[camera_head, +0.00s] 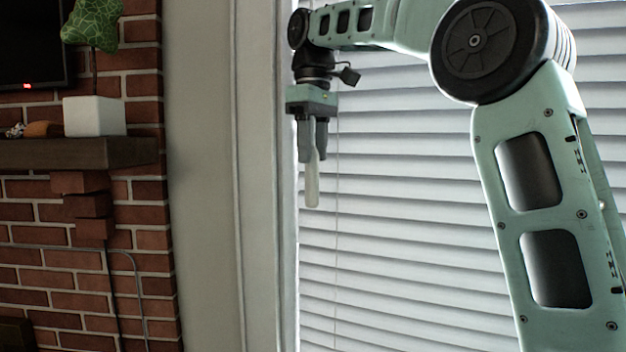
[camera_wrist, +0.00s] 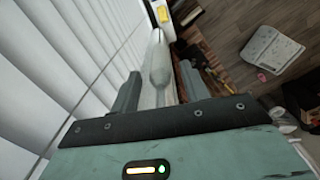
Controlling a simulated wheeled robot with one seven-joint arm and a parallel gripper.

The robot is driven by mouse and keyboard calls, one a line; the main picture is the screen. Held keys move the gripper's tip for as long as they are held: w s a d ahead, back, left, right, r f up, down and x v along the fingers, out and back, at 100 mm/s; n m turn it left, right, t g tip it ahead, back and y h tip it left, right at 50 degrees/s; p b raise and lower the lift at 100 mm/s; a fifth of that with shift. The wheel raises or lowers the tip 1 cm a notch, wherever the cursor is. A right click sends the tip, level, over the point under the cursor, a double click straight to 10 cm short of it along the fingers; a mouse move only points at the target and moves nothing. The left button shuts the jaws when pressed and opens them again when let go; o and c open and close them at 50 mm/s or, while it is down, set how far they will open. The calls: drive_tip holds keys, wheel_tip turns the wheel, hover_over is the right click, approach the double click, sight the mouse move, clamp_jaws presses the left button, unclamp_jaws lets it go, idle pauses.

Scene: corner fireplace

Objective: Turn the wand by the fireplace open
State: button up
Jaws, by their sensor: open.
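The wand (camera_head: 312,182) is a pale, slim, translucent rod hanging upright in front of the white window blinds (camera_head: 420,210), near their left edge. My gripper (camera_head: 312,156) points down at the wand's upper part, and the wand's lower end sticks out below the fingertips. In the wrist view the wand (camera_wrist: 159,68) runs between the two grey fingers of my gripper (camera_wrist: 158,84), with a gap visible on each side. The fingers are open. The wand's top end is hidden behind my gripper. The blind slats look tilted mostly shut.
A brick fireplace wall (camera_head: 70,290) with a dark mantel (camera_head: 80,152) stands at the left, holding a white planter (camera_head: 94,116). The window trim (camera_head: 262,200) is close left of my gripper. In the wrist view, a white flat object (camera_wrist: 272,50) lies on the wooden floor.

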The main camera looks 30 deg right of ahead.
sight(313, 171)
drive_tip(key=shift+f, duration=2.35)
drive_tip(key=c, duration=1)
